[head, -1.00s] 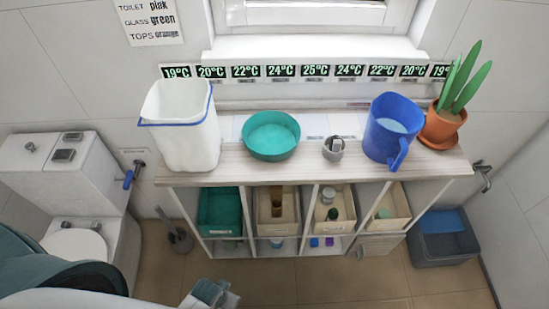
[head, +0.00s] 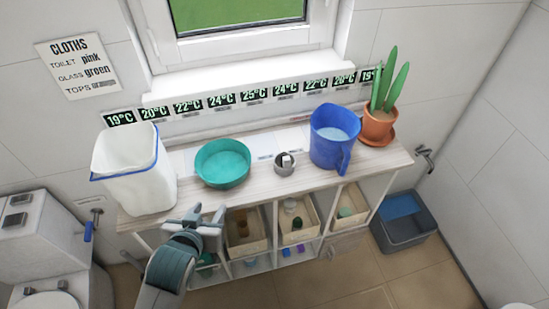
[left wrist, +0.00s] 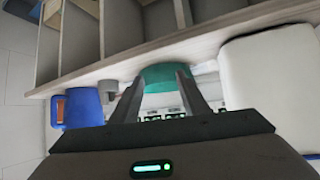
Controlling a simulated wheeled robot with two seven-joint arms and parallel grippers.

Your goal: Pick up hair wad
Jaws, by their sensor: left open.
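I cannot make out a hair wad in either view. A small grey cup (head: 284,164) on the cart top has something white and dark in it, too small to identify. My left gripper (head: 207,213) is open and empty in front of the cart's front edge, below the teal bowl (head: 222,163). In the left wrist view, its two fingers (left wrist: 160,78) are apart, with the teal bowl (left wrist: 163,78) beyond them. My right gripper is in neither view.
The cart top (head: 262,192) also holds a white bin (head: 135,180), a blue jug (head: 333,140) and a potted plant (head: 379,126). A grey-blue crate (head: 405,225) stands on the floor at right. A toilet (head: 45,255) is at left.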

